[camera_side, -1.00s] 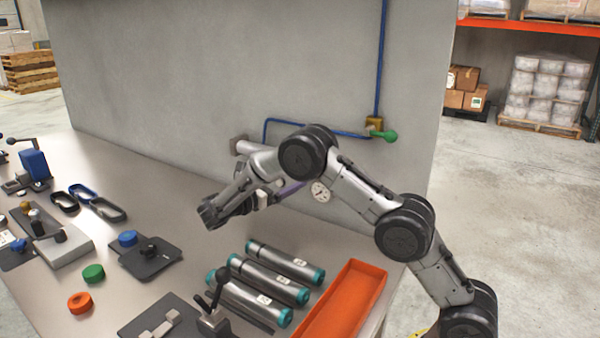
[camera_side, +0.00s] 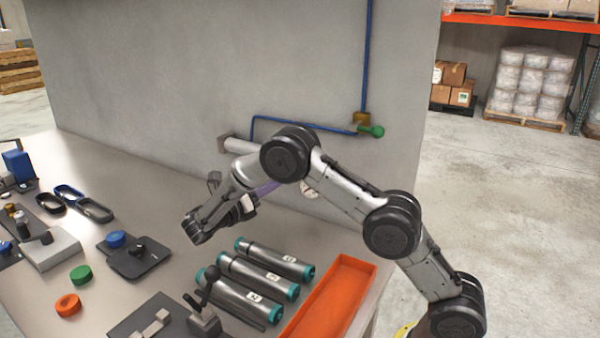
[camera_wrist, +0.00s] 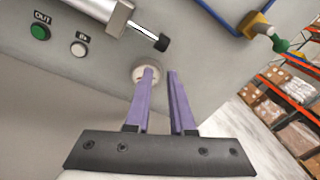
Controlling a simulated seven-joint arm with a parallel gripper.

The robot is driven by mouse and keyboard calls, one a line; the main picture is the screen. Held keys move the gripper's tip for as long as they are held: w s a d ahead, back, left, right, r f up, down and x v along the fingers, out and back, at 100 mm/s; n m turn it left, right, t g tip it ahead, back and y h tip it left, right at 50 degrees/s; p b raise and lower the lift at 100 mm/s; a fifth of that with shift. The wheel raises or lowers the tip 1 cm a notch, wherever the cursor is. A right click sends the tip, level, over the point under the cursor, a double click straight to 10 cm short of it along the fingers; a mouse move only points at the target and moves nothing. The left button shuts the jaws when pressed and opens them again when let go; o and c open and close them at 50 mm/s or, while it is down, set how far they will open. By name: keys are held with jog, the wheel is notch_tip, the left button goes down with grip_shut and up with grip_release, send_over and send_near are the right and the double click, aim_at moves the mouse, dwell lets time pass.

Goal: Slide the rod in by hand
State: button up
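A metal cylinder (camera_side: 240,146) is fixed to the grey wall, partly hidden behind my arm in the side view. In the wrist view the cylinder (camera_wrist: 117,15) lies at the top, and a thin rod (camera_wrist: 141,31) with a black tip (camera_wrist: 161,42) sticks out of it to the right. My gripper (camera_wrist: 161,70) has two purple fingers with a gap between them and nothing held. The fingers point toward the wall below the black tip and look apart from it. In the side view my gripper (camera_side: 272,186) is below the cylinder, partly hidden by my arm.
A round gauge (camera_side: 309,189) is on the wall near the fingers. A green OUT button (camera_wrist: 40,32) and white IN button (camera_wrist: 79,49) are left of the rod. A blue pipe (camera_side: 300,125) and green-handled valve (camera_side: 371,131) are at right. Teal-ended tubes (camera_side: 262,270) lie on the bench.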

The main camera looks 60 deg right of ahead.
jog(key=s+n, duration=0.1)
jog(key=n, duration=0.2)
jog(key=s+n+t, duration=0.1)
jog(key=s+n, duration=0.1)
jog(key=n, duration=0.1)
jog(key=s+n, duration=0.2)
jog(key=n, duration=0.1)
jog(key=shift+a+f+n+t, duration=0.15)
jog(key=shift+f+n+t, duration=0.05)
jog(key=shift+n+t, duration=0.2)
grip_shut()
jog(key=s+r+n+t, duration=0.1)
jog(key=s+n, duration=0.3)
jog(key=s, duration=0.1)
jog(key=w+d, duration=0.5)
jog(key=d, duration=0.5)
jog(key=shift+r, duration=0.45)
jog(key=shift+d, duration=0.1)
jog(key=shift+w, duration=2.55)
